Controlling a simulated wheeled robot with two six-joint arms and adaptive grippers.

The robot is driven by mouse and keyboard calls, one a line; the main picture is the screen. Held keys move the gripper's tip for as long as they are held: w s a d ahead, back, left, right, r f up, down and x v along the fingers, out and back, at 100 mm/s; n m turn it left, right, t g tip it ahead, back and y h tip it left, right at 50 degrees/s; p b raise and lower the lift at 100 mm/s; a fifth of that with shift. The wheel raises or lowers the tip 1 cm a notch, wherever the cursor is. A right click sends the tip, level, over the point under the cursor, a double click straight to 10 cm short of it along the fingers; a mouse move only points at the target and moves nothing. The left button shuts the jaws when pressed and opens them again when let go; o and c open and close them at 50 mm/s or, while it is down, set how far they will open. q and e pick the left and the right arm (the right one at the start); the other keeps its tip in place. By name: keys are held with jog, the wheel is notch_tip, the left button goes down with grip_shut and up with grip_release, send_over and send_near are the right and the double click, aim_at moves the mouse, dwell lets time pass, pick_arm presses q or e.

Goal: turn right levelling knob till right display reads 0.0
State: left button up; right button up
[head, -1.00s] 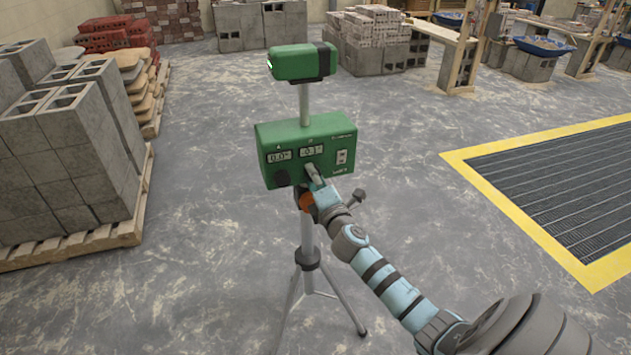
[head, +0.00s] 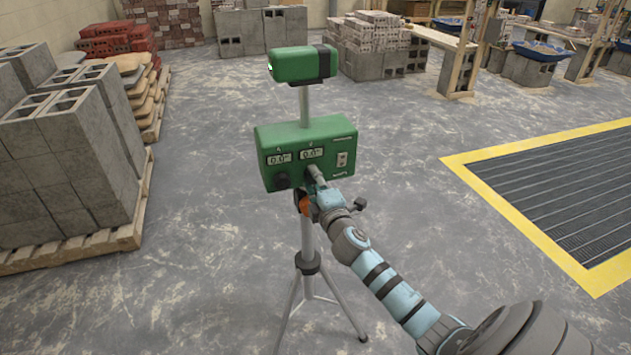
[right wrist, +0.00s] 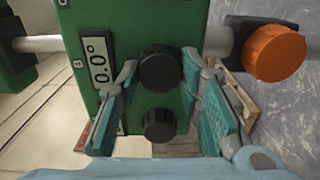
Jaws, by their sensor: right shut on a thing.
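A green levelling box (head: 325,134) sits on a tripod. Its left display (head: 279,158) reads 0.0°, and its right display (head: 311,153) reads 0.0° in the head view. The right display also reads 0.0° in the right wrist view (right wrist: 98,68). The black left knob (head: 282,180) is free. My right gripper (head: 312,174) is at the box front under the right display and hides the right knob there. In the right wrist view, its teal fingers are shut on the black right knob (right wrist: 160,68). My left gripper is out of view.
A green instrument head (head: 303,64) stands on a post above the box. An orange knob (right wrist: 275,53) is close beside my right gripper. The tripod legs (head: 310,290) spread below. Concrete blocks (head: 75,150) are on the left; a yellow-edged floor grate (head: 560,190) is on the right.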

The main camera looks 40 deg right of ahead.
jog(key=o, duration=1.2)
jog(key=v, duration=1.2)
